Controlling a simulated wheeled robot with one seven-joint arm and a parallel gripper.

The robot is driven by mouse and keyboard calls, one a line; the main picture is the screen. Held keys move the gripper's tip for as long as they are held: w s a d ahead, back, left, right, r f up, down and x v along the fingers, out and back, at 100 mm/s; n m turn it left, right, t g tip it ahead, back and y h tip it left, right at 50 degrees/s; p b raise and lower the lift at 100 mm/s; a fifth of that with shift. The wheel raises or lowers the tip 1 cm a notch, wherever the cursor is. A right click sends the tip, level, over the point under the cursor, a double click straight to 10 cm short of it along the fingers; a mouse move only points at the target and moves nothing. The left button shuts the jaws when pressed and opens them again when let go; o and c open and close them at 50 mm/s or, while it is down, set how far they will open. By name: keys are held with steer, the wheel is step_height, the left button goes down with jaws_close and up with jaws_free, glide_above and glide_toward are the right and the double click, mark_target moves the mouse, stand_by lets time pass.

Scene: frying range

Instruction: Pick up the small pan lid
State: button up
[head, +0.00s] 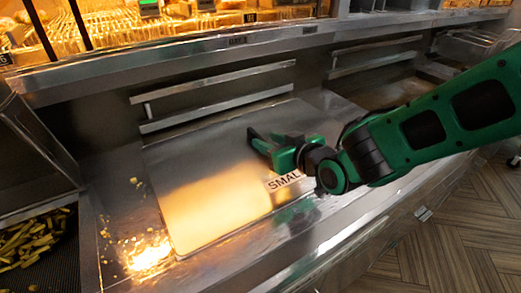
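The small pan lid (207,203) is a flat, square-cornered metal sheet lying over the fryer top in the middle of the head view. A white label (283,181) reading "SMAL", its end covered by my arm, sits on its right front part. My gripper (262,134) is over the right part of the lid, reaching in from the right. Its two dark fingers look spread apart with nothing visible between them. I cannot tell whether they touch the lid. Any handle on the lid is hidden by my gripper.
Metal rails (215,85) run along the wall behind the lid. A basket of fries (35,240) stands at the left. Crumbs (125,225) lie on the counter beside the lid. A lit shelf (200,25) is above. Wooden floor (450,240) is clear at the lower right.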

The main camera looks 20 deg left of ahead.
mark_target(261, 137)
steer(key=x, duration=0.4)
steer(key=shift+w+a+f, duration=0.15)
steer(key=shift+w+a, duration=0.1)
steer(key=shift+a, duration=0.05)
jaws_close()
stand_by(1.2)
